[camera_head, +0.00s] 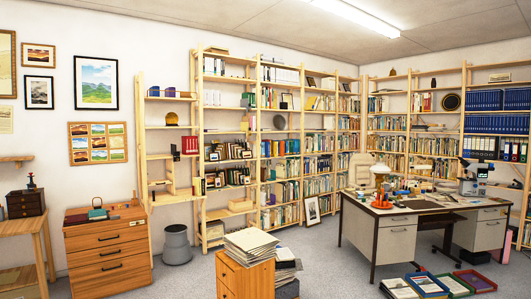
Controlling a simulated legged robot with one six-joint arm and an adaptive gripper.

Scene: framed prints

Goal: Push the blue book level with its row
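Several blue volumes stand in tight rows on the far-right bookcase (463,120); the upper blue row (497,100) and the row below it (497,123) look even from here. Blue binders (490,146) stand on the shelf under them. On the narrow left shelf unit (143,140), a small blue item (154,91) sits on the upper shelf beside purple and reddish ones. I cannot tell which blue book sticks out of its row; the books are too small in this view. My gripper is not in view.
A desk (397,226) crowded with jars and tools stands before the right shelves. A wooden cabinet with stacked papers (250,245) stands front centre. Grey floor is open between cabinet and desk. A grey bin (176,245) stands left.

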